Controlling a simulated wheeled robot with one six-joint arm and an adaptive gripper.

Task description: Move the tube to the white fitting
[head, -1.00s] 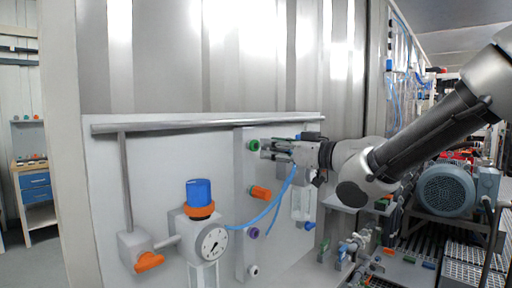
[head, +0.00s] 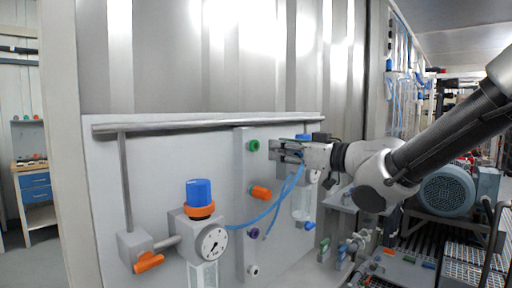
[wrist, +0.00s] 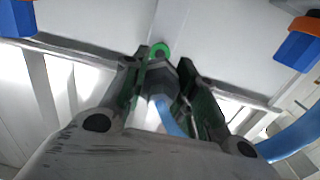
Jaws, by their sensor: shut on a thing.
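The blue tube (head: 268,212) runs from the pressure gauge unit up to my gripper (head: 274,151). My gripper is shut on the tube near its end, which the fingers hide. In the wrist view, the tube (wrist: 168,118) shows between the two dark fingers (wrist: 163,72). My gripper is a little to the right of the green fitting (head: 253,145), with a gap between them. The green fitting (wrist: 159,50) shows as a ring beyond the fingertips. The white fitting (head: 253,271) is at the bottom of the same panel strip, well below my gripper, and looks empty.
An orange fitting (head: 260,192) and a purple fitting (head: 254,233) sit between green and white. The gauge (head: 212,243) with its blue-capped regulator (head: 199,192) stands out to the left. A clear-bodied unit is behind my gripper. A metal rail (head: 205,122) runs above.

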